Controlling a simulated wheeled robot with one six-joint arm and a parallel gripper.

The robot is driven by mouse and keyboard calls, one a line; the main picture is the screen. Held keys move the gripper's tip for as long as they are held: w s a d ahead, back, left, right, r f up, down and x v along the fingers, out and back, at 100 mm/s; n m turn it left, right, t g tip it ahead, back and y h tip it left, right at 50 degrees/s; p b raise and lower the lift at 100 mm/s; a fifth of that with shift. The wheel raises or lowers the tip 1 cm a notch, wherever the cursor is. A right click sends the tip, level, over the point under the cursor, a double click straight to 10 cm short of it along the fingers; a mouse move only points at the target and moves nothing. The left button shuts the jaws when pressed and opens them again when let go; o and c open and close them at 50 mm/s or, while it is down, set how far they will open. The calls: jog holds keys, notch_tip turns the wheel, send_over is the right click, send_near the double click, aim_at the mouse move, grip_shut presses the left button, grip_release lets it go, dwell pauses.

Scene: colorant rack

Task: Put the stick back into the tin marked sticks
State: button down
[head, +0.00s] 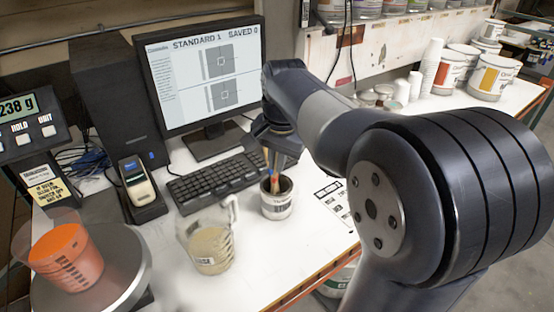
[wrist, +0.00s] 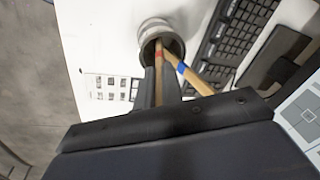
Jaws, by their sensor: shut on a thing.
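The tin (head: 277,204), a small white can with a dark inside, stands upright on the white bench in front of the keyboard. It also shows in the wrist view (wrist: 155,27). My gripper (wrist: 158,76) is right above its mouth, shut on a wooden stick with a red band (wrist: 160,56). The lower end of this stick reaches into the tin's mouth; how deep I cannot tell. A second wooden stick with a blue band (wrist: 181,68) leans in the tin, beside my fingers. In the head view my gripper (head: 273,155) partly hides the sticks' upper ends.
A clear jug of beige liquid (head: 209,250) stands just left of the tin. The keyboard (head: 217,180) and monitor (head: 205,75) are behind. An orange cup (head: 66,258) sits on the scale pan at left. A printed sheet (head: 336,200) lies to the right.

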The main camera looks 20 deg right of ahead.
jog(key=c, duration=1.5)
grip_release()
jog(key=shift+r, duration=0.15)
jog(key=r, duration=0.3)
jog(key=s+r, duration=0.1)
jog(key=r, duration=0.3)
jog(key=s+r, duration=0.1)
jog(key=r, duration=0.2)
jog(key=shift+d+r, duration=0.1)
jog(key=shift+r, duration=0.05)
